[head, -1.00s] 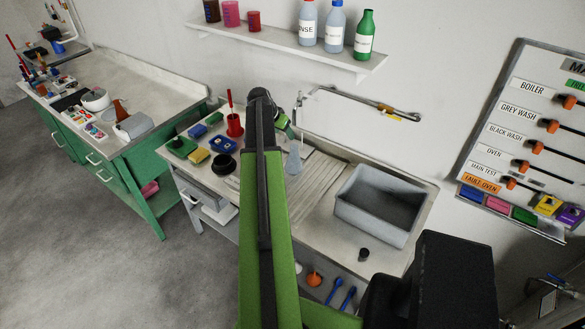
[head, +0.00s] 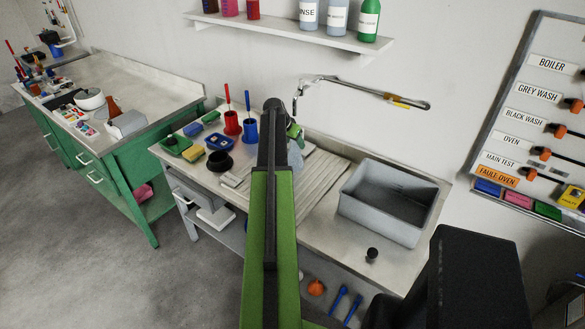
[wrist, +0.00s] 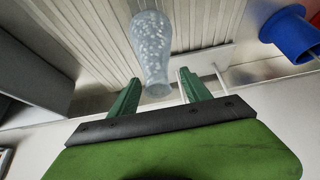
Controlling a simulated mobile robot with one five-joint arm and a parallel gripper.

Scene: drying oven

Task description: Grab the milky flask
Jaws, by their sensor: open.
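The milky flask (wrist: 151,42) is pale, speckled and translucent. In the wrist view it lies between and partly beyond the fingertips of my gripper (wrist: 158,77), its narrower end toward the palm. The two green fingers are apart, with a gap to the flask on each side. In the head view the flask (head: 295,158) is a pale shape on the ribbed drainboard, partly hidden by my arm. My gripper (head: 295,132) is mostly hidden behind the arm's end there.
A blue cup (head: 250,133) and a red cup (head: 232,124) with handles sticking up stand left of my arm. A grey basin (head: 393,203) is on the right. A swing tap (head: 365,90) is on the wall behind. The ribbed drainboard (head: 325,180) between is clear.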

